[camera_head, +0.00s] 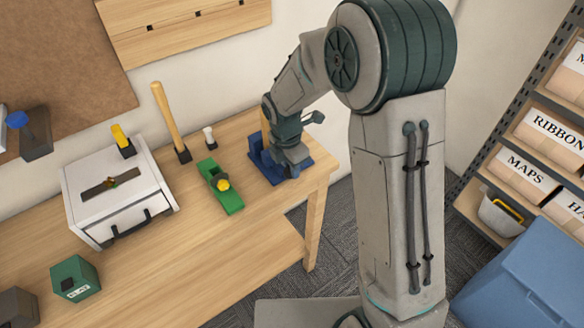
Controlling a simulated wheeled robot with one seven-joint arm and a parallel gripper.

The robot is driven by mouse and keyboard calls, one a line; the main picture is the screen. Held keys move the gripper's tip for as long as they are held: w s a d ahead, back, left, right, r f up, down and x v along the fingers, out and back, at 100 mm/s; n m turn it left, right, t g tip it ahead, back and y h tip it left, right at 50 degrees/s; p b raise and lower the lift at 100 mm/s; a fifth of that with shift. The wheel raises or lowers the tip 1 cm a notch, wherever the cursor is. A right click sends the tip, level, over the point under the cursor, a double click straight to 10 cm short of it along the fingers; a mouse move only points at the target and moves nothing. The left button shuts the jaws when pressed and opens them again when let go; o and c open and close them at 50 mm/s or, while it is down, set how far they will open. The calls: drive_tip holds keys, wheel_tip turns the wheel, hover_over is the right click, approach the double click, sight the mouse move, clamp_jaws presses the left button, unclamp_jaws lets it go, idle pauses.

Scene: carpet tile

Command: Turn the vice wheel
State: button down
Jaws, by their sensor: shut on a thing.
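A blue vice (264,160) stands on the wooden workbench near its right end. My arm reaches down to it from above. My gripper (292,172) is at the right side of the vice, low and close to the bench top. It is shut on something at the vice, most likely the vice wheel. The wheel itself is hidden behind my gripper and wrist, so its turn angle cannot be seen.
A green plane (229,199) lies left of the vice on the workbench (215,258). A white box (82,192), an upright wooden handle (166,115) and a green block (75,280) stand further left. Shelves with labelled boxes (525,170) and a blue bin (530,280) are at the right.

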drive_tip(key=h+b, duration=0.1)
drive_tip(key=t+h+b, duration=0.2)
drive_tip(key=b, duration=0.1)
drive_tip(key=shift+s+a+f, duration=0.15)
drive_tip(key=shift+a+f, duration=0.1)
drive_tip(key=shift+a, duration=0.05)
drive_tip(key=shift+s+a+r+t+h+b, duration=0.1)
drive_tip(key=shift+t+h+b, duration=0.35)
drive_tip(key=shift+h+b, duration=0.25)
drive_tip(key=shift+r+t+h+b, duration=0.1)
drive_tip(key=shift+t+h+b, duration=0.45)
drive_tip(key=shift+b, duration=0.25)
drive_tip(key=c, duration=1.3)
unclamp_jaws()
drive_tip(key=shift+c, duration=0.2)
drive_tip(key=v, duration=1.3)
drive_tip(key=shift+a+r, duration=0.2)
drive_tip(key=shift+a, duration=0.2)
drive_tip(key=shift+s, duration=0.1)
